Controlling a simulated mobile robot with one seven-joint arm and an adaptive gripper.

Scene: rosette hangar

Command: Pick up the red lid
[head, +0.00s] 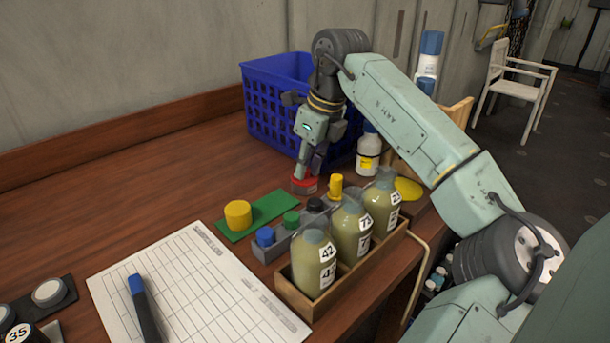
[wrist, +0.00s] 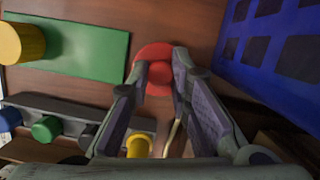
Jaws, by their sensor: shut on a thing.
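The red lid (head: 303,183) lies flat on the wooden table, just past the far end of the grey rack, in the head view. In the wrist view the red lid (wrist: 153,54) shows as a wide round rim with a raised middle knob (wrist: 160,73). My gripper (head: 310,172) points down over it, and its two fingers (wrist: 158,80) are shut on the lid at the knob. The fingers hide part of the lid in the head view. I cannot tell whether the lid is touching the table or just clear of it.
A blue crate (head: 262,110) stands close behind my gripper. A grey rack (head: 272,250) with coloured caps and a wooden box (head: 312,302) of numbered bottles stand in front. A green mat (head: 268,207) holds a yellow cylinder (head: 238,214). A white bottle (head: 368,150) is at right.

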